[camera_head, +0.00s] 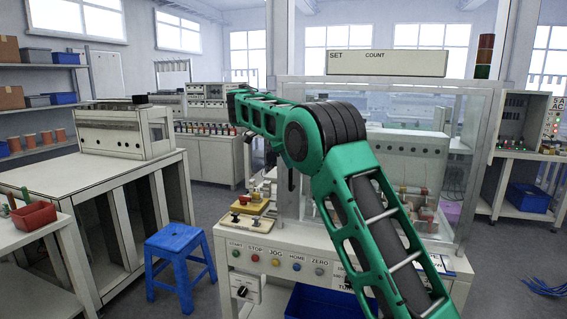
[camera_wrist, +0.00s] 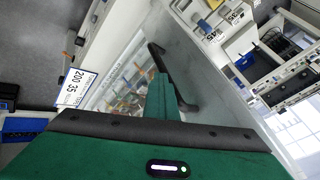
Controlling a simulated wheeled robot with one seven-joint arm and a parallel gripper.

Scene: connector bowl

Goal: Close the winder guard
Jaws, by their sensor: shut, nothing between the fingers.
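The winder guard (camera_head: 400,98) is a clear panelled enclosure on the white machine in the head view. My green arm crosses in front and hides much of it. I cannot tell from the head view how far it stands open. In the wrist view a clear panel (camera_wrist: 208,82) carries a black bar handle (camera_wrist: 157,50). My gripper (camera_wrist: 161,80) is shut and empty, its green fingers pointing at the handle and overlapping it in the picture. I cannot tell whether they touch. The fingertips are not clear in the head view.
The machine's front panel (camera_head: 300,262) has several buttons and a black knob. A yellow fixture (camera_head: 252,203) sits on its left ledge. A blue stool (camera_head: 179,250) stands left of it, beside a white table (camera_head: 70,185). A blue bin (camera_head: 325,303) lies below.

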